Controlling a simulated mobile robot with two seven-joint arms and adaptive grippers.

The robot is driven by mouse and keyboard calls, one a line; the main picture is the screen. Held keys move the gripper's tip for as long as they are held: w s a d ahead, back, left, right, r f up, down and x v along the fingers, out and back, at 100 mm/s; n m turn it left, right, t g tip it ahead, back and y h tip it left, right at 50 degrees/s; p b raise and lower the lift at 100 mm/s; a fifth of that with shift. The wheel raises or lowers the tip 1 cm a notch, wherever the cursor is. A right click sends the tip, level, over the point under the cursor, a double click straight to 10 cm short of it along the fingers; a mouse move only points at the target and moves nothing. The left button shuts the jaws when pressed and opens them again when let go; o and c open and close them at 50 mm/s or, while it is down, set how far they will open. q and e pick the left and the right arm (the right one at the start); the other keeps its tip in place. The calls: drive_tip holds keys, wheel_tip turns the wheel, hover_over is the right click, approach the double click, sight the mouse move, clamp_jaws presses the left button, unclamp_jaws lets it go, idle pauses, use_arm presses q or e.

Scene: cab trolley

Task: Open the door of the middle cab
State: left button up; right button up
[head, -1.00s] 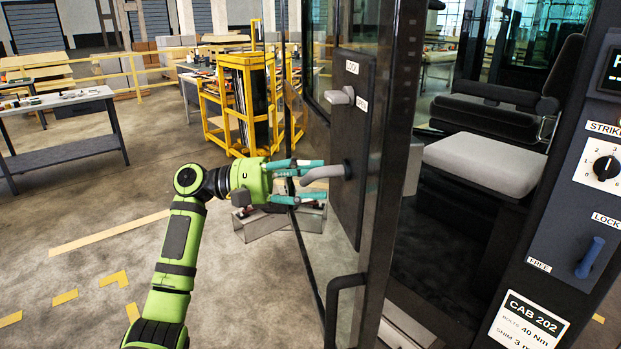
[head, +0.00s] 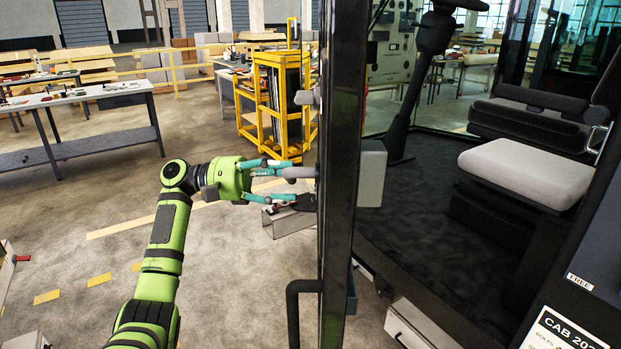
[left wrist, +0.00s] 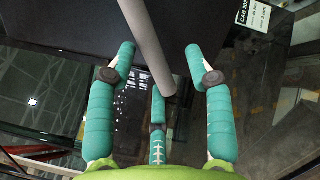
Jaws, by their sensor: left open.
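The cab door (head: 338,190) stands swung outward and shows nearly edge-on in the head view, with the cab interior (head: 430,200) open to its right. Its grey lever handle (head: 300,173) sticks out to the left of the door. My left gripper (head: 293,181) is open, with its teal fingers around the lever. In the left wrist view the handle (left wrist: 148,45) runs between the spread fingers of the gripper (left wrist: 160,72); firm contact cannot be told. A sign reading CAB 202 (head: 565,335) is at the lower right. My right gripper is out of view.
A black grab bar (head: 292,310) juts from the lower door. A yellow rack (head: 275,105) stands behind my left gripper, and a workbench (head: 85,95) is farther left. A grey box (head: 285,222) sits on the floor beyond the gripper. The floor at left is mostly clear.

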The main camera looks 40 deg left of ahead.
use_arm(q)
drive_tip(key=shift+v, duration=0.9)
